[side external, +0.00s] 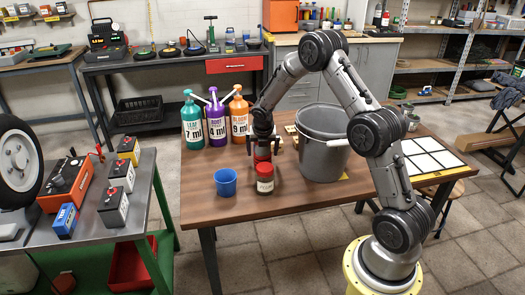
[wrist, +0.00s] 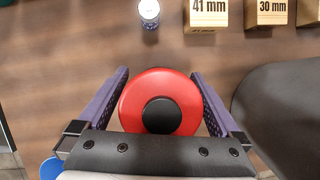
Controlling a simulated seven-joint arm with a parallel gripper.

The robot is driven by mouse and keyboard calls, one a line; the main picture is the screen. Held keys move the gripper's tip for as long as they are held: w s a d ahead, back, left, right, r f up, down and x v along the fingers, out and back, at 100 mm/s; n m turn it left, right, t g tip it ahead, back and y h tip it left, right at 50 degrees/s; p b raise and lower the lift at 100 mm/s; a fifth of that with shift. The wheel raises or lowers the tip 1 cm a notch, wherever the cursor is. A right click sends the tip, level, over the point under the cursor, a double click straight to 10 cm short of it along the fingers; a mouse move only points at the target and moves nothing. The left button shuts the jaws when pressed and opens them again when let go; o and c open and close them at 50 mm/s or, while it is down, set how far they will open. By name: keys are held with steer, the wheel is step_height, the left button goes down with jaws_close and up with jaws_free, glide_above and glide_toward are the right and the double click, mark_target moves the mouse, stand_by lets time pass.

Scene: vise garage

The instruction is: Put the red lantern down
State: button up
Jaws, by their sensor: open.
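The red lantern (wrist: 130,95) is seen from above in the wrist view as a round red top with a black knob in the middle. My gripper (wrist: 161,101) is open, with one purple finger on each side of it. Small gaps seem to show between the fingers and the lantern. In the side view my gripper (side external: 263,142) points down over the table, and a little red of the lantern (side external: 262,156) shows below it. A jar with a red lid and pale label (side external: 265,178) stands in front and hides the lantern's base.
A blue cup (side external: 226,182) stands left of the jar. A large grey bucket (side external: 322,150) is close on the right. Several pump bottles (side external: 215,122) stand behind to the left. Boxes marked 41 mm (wrist: 207,14) and 30 mm (wrist: 266,13) and a small can (wrist: 149,10) lie beyond.

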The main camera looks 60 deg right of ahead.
steer(key=s+a+r+m+t, duration=0.1)
steer(key=s+a+r+m, duration=0.3)
steer(key=r, duration=0.5)
steer(key=s+a+r+m, duration=0.25)
steer(key=a+r, duration=0.35)
steer(key=r, duration=0.3)
steer(key=s+a+r+m+y, duration=0.1)
steer(key=s+a+m, duration=0.4)
steer(key=s, duration=0.3)
steer(key=s+a+r+m+t+y, duration=0.1)
steer(key=s+a+r+m, duration=0.1)
steer(key=s+a+m, duration=0.3)
steer(key=s+a+r+m+t+y, duration=0.1)
steer(key=s+a+m, duration=0.4)
steer(key=s+m, duration=0.3)
steer(key=s, duration=0.3)
steer(key=shift+s+r+y, duration=0.25)
steer(key=shift+r+y, duration=0.05)
